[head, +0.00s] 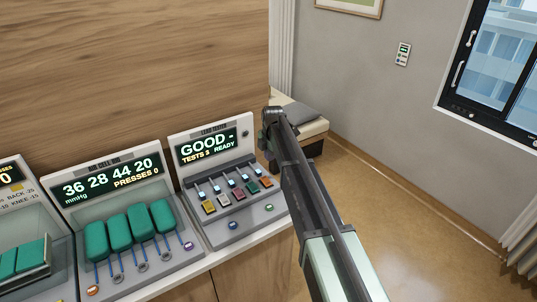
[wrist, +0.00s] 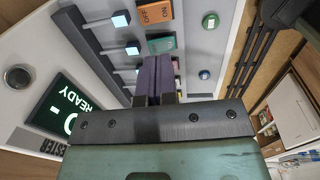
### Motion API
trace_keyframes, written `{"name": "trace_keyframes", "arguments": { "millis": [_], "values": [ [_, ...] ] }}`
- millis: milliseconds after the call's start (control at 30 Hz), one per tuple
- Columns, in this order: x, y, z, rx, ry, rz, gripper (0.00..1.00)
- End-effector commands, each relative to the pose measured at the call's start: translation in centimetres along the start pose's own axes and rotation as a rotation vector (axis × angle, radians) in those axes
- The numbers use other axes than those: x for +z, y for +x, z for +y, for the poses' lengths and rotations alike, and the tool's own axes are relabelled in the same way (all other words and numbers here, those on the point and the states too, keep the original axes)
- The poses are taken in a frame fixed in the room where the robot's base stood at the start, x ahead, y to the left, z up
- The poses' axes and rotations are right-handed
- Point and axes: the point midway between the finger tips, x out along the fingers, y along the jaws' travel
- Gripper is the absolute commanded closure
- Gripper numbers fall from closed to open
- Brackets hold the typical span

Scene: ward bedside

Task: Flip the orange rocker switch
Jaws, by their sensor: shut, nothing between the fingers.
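In the wrist view the orange rocker (wrist: 155,14) is at the top, marked OFF and ON; I cannot tell which side is pressed. A teal rocker (wrist: 161,45) lies between it and my fingertips in that view. My gripper (wrist: 157,62) is shut and empty, its dark fingers pointing at the panel. In the head view my arm is right of the panel and the fingertips cannot be made out.
The panel's display (head: 208,147) reads GOOD, TESTS 3, READY. Small lit levers (wrist: 120,20) stand beside the rockers. A round green button (wrist: 209,21) is near the orange rocker. The floor (head: 390,220) at right is clear.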

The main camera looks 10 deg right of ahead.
Motion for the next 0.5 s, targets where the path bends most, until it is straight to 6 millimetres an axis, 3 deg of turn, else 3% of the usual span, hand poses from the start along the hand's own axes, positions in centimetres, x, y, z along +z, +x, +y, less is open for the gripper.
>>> {"name": "trace_keyframes", "arguments": {
  "millis": [33,100,400,500],
  "values": [
    [0.0,-1.6,0.0,0.000,0.000,0.000,1.00],
    [0.0,-2.0,-0.1,0.000,0.000,0.000,1.00],
    [0.0,-1.7,-0.1,0.000,0.000,0.000,1.00],
    [-0.1,-1.7,0.9,0.045,-0.001,0.000,1.00]
  ]
}}
